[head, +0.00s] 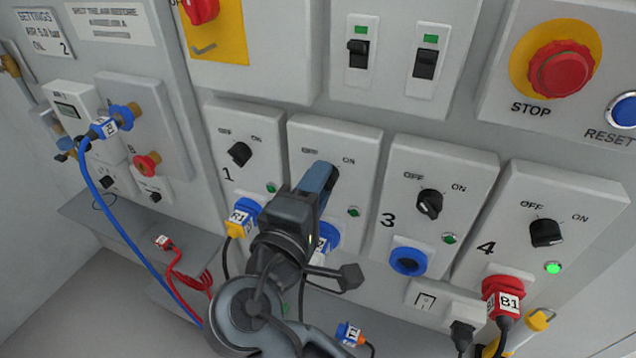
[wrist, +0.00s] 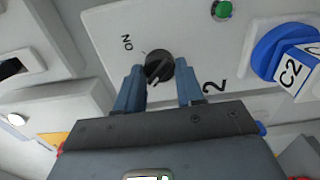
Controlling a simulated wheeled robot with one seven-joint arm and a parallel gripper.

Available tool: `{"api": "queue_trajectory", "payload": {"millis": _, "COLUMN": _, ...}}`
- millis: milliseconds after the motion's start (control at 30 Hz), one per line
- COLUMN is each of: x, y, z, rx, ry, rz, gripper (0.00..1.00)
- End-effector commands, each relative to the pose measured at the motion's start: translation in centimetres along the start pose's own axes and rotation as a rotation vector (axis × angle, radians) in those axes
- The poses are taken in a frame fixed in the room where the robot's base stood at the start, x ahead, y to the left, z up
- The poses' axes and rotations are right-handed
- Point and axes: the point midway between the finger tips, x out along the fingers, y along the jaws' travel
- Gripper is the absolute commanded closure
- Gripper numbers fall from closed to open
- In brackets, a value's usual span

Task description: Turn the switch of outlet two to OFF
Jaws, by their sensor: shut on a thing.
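The panel of outlet two (head: 337,135) carries OFF and ON labels. Its switch, a round black knob (wrist: 158,66), is hidden behind my gripper in the head view. In the wrist view my gripper (wrist: 160,80) has one blue finger on each side of the knob and is shut on it. A pale mark on the knob lies toward its lower edge there, away from the ON label. The OFF label is hidden in that view. Outlet two's green lamp (head: 354,211) looks dim, also in the wrist view (wrist: 222,10). A blue C2 plug (wrist: 290,65) sits at its socket.
Similar knobs stand on outlets one (head: 238,154), three (head: 429,204) and four (head: 546,233). Outlet four's lamp (head: 553,268) glows bright green. A red STOP button (head: 562,72) is at upper right. Blue and red hoses hang at left.

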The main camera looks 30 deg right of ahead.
Motion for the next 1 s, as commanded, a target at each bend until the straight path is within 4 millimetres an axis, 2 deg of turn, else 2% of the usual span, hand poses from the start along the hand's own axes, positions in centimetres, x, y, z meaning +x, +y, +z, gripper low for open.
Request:
{"api": "queue_trajectory", "payload": {"millis": 167, "x": -0.1, "y": -0.1, "z": -0.1, "rx": -0.002, "ry": 0.003, "rz": -0.001, "gripper": 0.93}}
{"api": "queue_trajectory", "payload": {"millis": 200, "x": -0.1, "y": -0.1, "z": -0.1, "rx": -0.002, "ry": 0.003, "rz": -0.002, "gripper": 0.59}}
{"api": "queue_trajectory", "payload": {"millis": 433, "x": 0.0, "y": -0.1, "z": 0.0, "rx": -0.001, "ry": 0.002, "rz": -0.001, "gripper": 0.37}}
{"api": "queue_trajectory", "payload": {"millis": 767, "x": -0.6, "y": -0.1, "z": -0.1, "rx": 0.0, "ry": 0.002, "rz": 0.0, "gripper": 0.37}}
{"api": "queue_trajectory", "payload": {"millis": 1000, "x": -4.3, "y": -0.3, "z": -0.1, "rx": 0.001, "ry": 0.005, "rz": -0.001, "gripper": 0.37}}
